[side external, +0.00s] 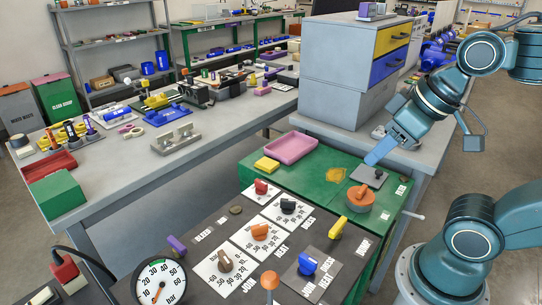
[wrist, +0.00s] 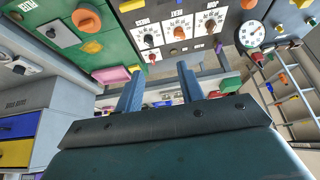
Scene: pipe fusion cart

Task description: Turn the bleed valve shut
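A purple handle (side external: 176,245) sits at the left edge of the dark control panel (side external: 205,258), beside a label (side external: 204,235) that seems to read BLEED. I take it to be the bleed valve's handle; its exact angle is hard to tell. My gripper (side external: 376,153) is well to the right of it, above the back right of the green cart top, near an orange knob (side external: 361,197). In the wrist view, my gripper (wrist: 160,70) shows two blue fingers apart with nothing between them. I cannot make out the valve clearly in the wrist view.
Several knobs stand up from the panel, including a brown knob (side external: 226,261) and a blue knob (side external: 308,262). A round pressure gauge (side external: 161,282) is at the front left. A yellow lever (side external: 338,226) and a pink tray (side external: 291,148) are nearby. A grey drawer cabinet (side external: 335,70) stands behind.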

